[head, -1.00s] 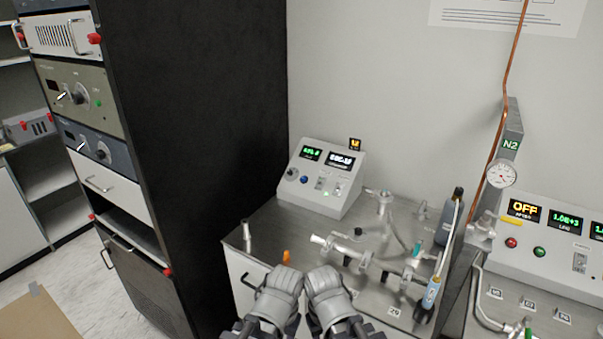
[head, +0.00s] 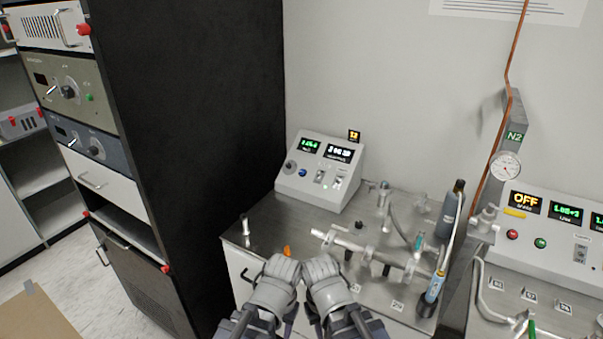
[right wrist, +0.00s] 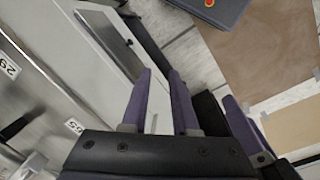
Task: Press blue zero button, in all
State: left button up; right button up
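The blue button (head: 302,173) is on the sloped front of the white control box (head: 318,185), beside a dark knob and below the left green display, in the head view. My left gripper (head: 281,267) and right gripper (head: 321,267) are side by side in front of the bench, below and apart from the box. Their fingers are not clear there. In the right wrist view, my right gripper (right wrist: 160,75) has a gap between its two purple fingers and holds nothing. Another purple finger at right there seems to be my left gripper's.
A steel bench (head: 300,213) carries metal pipe fittings (head: 375,248), an orange piece (head: 287,251) and a small upright metal tube (head: 245,228). A tall black rack (head: 200,110) stands at left. A second panel with an OFF display (head: 524,203) is at right.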

grip_shut()
dwell(1.4)
